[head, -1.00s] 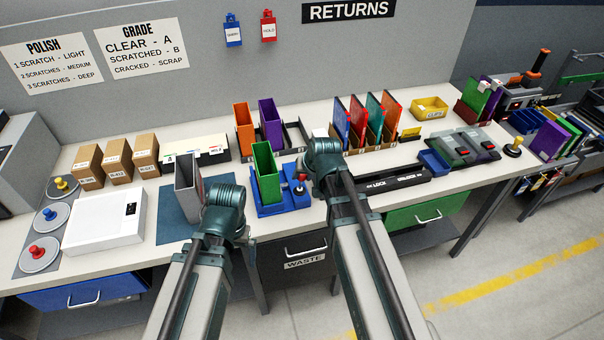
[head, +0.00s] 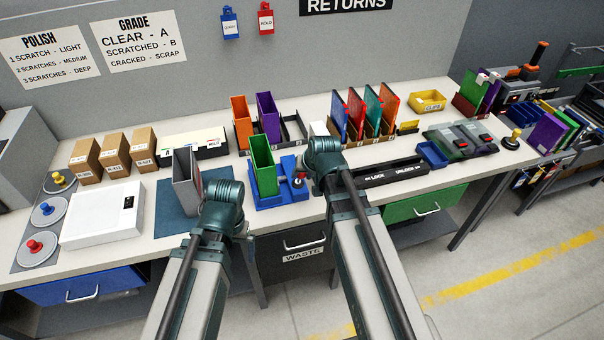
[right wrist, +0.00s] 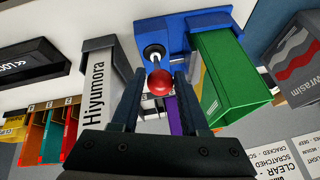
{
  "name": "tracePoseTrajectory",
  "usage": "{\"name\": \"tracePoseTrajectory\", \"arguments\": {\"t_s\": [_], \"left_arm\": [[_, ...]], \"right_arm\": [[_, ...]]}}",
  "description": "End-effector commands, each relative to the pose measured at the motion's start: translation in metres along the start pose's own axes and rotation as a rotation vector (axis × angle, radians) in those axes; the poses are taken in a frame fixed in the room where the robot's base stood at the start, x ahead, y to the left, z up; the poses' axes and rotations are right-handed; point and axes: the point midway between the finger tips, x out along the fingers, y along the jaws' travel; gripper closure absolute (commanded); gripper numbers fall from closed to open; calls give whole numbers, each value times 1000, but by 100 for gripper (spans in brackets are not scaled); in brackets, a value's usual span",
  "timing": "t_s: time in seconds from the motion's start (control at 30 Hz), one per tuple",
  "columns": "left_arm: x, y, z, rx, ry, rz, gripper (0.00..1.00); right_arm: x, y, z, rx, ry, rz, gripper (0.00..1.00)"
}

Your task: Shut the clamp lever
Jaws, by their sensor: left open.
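The clamp lever is a short stem with a red ball knob (head: 298,182) on the right part of a blue fixture (head: 270,200), which holds an upright green case (head: 262,165). In the right wrist view the red knob (right wrist: 160,83) shows between the fingers of my right gripper (right wrist: 159,76). Those fingers are apart, with visible gaps beside the knob. In the head view my right gripper (head: 318,180) is just right of the fixture, its fingers mostly hidden by the wrist. My left gripper (head: 222,205) is left of the fixture, beside a grey case (head: 187,182); its fingertips are hidden.
A black lock/unlock bar (head: 392,174) lies right of my right gripper. Orange (head: 241,122) and purple (head: 267,117) cases stand behind the fixture. A white box (head: 103,215) lies at left.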

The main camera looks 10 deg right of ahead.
Motion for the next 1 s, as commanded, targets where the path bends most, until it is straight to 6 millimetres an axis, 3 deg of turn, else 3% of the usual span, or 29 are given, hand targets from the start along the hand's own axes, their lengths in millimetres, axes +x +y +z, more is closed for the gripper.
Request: {"name": "tracePoseTrajectory", "arguments": {"t_s": [0.03, 0.13, 0.63, 1.0], "left_arm": [[0, 0, 0, 0, 0, 0, 0], [0, 0, 0, 0, 0, 0, 0], [-8, -1, 0, 0, 0, 0, 0], [-53, -5, 3, 2, 0, 0, 0]], "right_arm": [[0, 1, 1, 1, -2, 2, 47], [0, 1, 1, 1, 0, 1, 29], [-8, -1, -2, 0, 3, -1, 29], [-56, -9, -6, -1, 2, -1, 29]]}}
